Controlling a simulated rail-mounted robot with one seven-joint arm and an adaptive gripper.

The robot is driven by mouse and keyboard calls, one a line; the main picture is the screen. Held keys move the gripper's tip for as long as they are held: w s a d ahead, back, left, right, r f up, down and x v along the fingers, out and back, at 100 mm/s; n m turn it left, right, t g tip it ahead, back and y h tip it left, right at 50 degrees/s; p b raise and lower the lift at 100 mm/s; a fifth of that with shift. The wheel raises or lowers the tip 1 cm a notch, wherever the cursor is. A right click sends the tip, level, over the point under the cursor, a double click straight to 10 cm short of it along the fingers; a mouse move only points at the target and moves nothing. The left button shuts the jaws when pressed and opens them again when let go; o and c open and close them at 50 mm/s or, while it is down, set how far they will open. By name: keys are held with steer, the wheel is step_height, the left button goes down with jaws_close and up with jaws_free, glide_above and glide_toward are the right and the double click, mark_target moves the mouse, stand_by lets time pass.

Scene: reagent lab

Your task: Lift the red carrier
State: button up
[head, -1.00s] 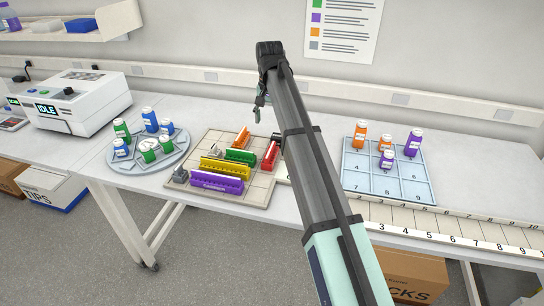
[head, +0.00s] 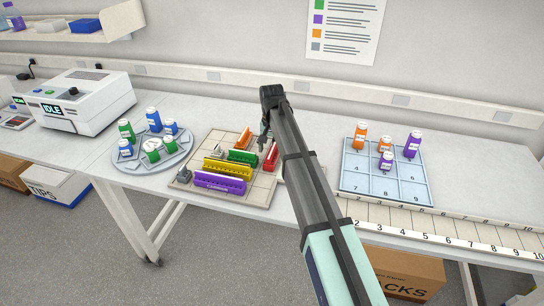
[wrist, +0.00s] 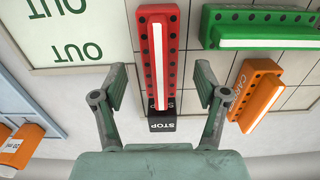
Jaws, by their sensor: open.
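The red carrier (head: 271,157) stands at the right side of the beige gridded board (head: 262,193). In the wrist view the red carrier (wrist: 145,60) runs up the picture, with a white strip and a row of dark holes along it. A black block marked STOP (wrist: 162,125) is at its near end. My gripper (wrist: 160,88) is open and empty, its two fingers apart to either side of the carrier's near end in the picture, touching neither side. In the head view my gripper (head: 265,137) is small and partly hidden by my arm, close to the carrier.
Green (head: 243,156), orange (head: 245,139), yellow (head: 226,170) and purple (head: 220,183) carriers share the board. A round tray with bottles (head: 150,168) is left; a blue numbered tray (head: 384,187) with bottles is right. Grey blocks sit at the board's left edge.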

mark_target(272, 150)
steer(key=shift+w+f+p, duration=0.15)
steer(key=shift+f+p, duration=0.45)
steer(key=shift+f, duration=1.25)
steer(key=c, duration=1.3)
steer(key=shift+r, duration=0.1)
